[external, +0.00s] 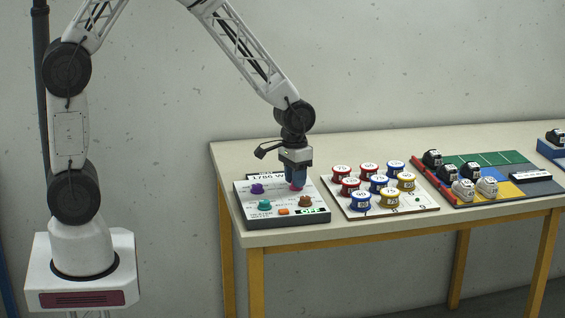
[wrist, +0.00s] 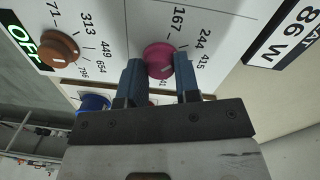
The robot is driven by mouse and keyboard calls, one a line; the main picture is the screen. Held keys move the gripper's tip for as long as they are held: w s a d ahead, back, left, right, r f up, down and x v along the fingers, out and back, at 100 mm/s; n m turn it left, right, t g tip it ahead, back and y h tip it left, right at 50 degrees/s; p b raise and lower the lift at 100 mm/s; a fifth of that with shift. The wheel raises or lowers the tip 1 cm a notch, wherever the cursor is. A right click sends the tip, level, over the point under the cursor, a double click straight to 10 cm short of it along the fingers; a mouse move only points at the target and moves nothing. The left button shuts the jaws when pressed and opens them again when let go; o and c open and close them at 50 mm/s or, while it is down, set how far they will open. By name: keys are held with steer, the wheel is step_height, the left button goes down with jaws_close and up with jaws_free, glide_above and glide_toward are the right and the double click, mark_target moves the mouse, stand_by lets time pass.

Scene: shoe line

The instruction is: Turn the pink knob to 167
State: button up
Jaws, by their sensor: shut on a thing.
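The pink knob (wrist: 157,58) sits on a white control panel (external: 323,208). Printed numbers 167, 244 and 415 curve around it in the wrist view, and others are partly hidden by the fingers. A pale mark shows on the knob's lower right side, but I cannot tell exactly which number it faces. In the external view the knob (external: 297,188) is partly hidden below my gripper (external: 299,178). My gripper points down with its two blue fingers on either side of the knob, shut on it; it also shows in the wrist view (wrist: 159,66).
The panel also has a brown knob (external: 305,201), a purple knob (external: 257,189), a teal knob (external: 264,205), an orange button (external: 283,212) and a green OFF display (external: 309,211). To the right are a board of round numbered pieces (external: 379,184) and a coloured board with shoes (external: 488,187).

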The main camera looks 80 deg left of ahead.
steer(key=n, duration=0.6)
steer(key=shift+d, duration=0.1)
stand_by(0.3)
steer(key=o, duration=0.9)
steer(key=shift+o, duration=0.2)
steer(key=shift+r, duration=0.1)
steer(key=shift+s+r, duration=0.1)
steer(key=shift+r, duration=3.7)
steer(key=shift+s, duration=0.1)
